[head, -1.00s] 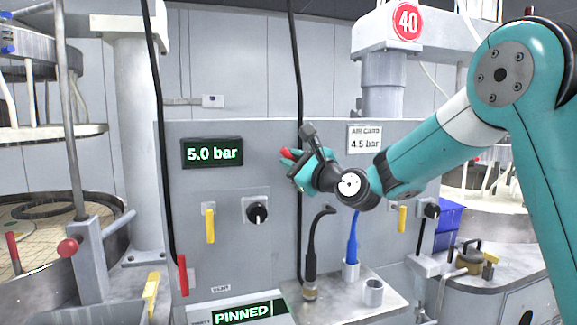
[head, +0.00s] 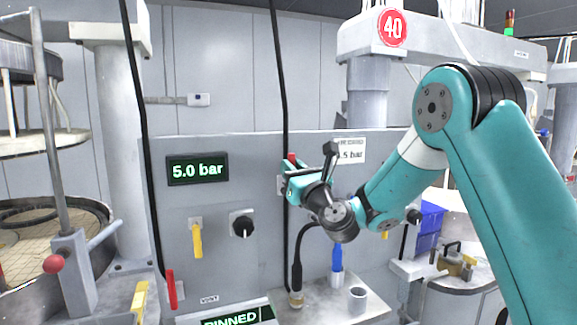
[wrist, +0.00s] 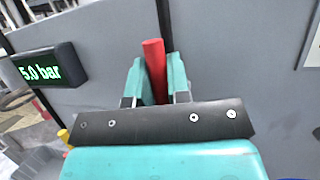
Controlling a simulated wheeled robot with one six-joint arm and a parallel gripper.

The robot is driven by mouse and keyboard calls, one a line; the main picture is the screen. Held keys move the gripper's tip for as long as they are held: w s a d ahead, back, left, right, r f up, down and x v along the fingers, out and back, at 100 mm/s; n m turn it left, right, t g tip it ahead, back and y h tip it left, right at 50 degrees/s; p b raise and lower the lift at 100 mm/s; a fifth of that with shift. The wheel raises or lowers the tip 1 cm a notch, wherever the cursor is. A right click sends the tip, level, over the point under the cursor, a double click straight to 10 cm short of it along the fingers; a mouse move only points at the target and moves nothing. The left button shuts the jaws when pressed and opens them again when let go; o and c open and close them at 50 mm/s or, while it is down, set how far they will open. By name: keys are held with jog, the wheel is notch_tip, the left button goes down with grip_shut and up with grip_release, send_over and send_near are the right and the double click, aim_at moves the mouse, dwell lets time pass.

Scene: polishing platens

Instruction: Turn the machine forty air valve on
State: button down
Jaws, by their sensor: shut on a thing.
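The machine forty sign (head: 393,27) is on the grey column above the panel. A red valve lever (wrist: 154,58) stands roughly upright between the jaws of my gripper (wrist: 157,82) in the wrist view. My gripper is shut on it. In the head view, only the red tip of the lever (head: 292,158) shows above my gripper (head: 291,178), close to the grey panel. The valve body is mostly hidden behind my gripper. A white air card (head: 350,146) behind my gripper is partly covered, with ".5 bar" readable.
A display (head: 198,170) reads 5.0 bar. Below it are a yellow lever (head: 197,241) and a black knob (head: 242,225). A red lever (head: 171,289) hangs lower left. A black hose (head: 297,262) and a blue handle (head: 337,259) stand on the ledge below my gripper.

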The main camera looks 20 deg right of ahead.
jog(key=shift+d, duration=0.1)
dwell(0.4)
jog(key=c, duration=1.1)
grip_release()
jog(key=shift+f, duration=0.1)
jog(key=shift+s+f+b, duration=0.15)
jog(key=shift+s+b, duration=0.15)
jog(key=shift+b, duration=0.15)
jog(key=b+v, duration=1.3)
jog(key=v, duration=0.3)
jog(key=shift+s+b, duration=0.3)
jog(key=shift+b, duration=0.05)
jog(key=shift+f, duration=0.1)
